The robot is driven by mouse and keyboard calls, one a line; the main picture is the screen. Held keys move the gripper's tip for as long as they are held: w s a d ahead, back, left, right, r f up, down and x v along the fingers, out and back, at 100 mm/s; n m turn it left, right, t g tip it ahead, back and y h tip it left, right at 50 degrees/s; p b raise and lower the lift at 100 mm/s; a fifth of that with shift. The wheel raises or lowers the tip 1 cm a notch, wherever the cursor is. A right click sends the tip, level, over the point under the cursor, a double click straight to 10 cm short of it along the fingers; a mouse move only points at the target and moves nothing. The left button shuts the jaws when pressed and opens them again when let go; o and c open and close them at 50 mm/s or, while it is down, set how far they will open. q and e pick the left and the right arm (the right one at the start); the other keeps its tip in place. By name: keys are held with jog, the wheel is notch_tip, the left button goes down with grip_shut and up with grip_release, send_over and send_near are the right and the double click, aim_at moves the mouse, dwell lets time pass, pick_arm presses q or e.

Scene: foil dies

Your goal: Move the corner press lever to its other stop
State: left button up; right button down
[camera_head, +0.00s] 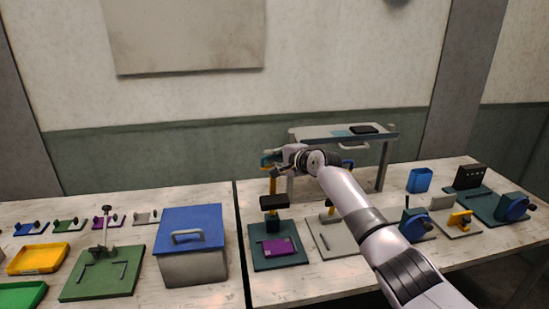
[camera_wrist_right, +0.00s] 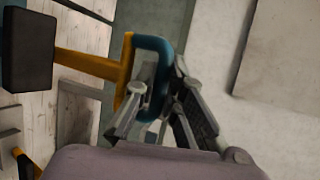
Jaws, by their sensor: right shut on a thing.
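The press lever is a yellow arm (camera_wrist_right: 92,66) with a teal loop handle (camera_wrist_right: 155,60) at its end. In the head view the yellow lever (camera_head: 272,184) stands upright above a black block (camera_head: 274,202) on the press. The press has a dark teal base plate (camera_head: 262,262) with a purple piece (camera_head: 279,247) on it. My right gripper (camera_head: 270,160) is at the top of the lever. In the wrist view my right gripper (camera_wrist_right: 158,105) is shut on the teal handle. My left gripper is not in view.
A raised shelf (camera_head: 320,132) stands behind my right arm. A grey plate (camera_head: 340,240) with a smaller yellow-levered device lies right of the press. A grey box with a blue lid (camera_head: 190,222) stands to the left.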

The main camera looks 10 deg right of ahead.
jog(key=c, duration=2.1)
grip_release()
jog(key=shift+d+r, duration=0.1)
jog(key=o, duration=0.4)
jog(key=shift+w, duration=0.15)
jog(key=shift+o, duration=0.2)
jog(key=v, duration=1.2)
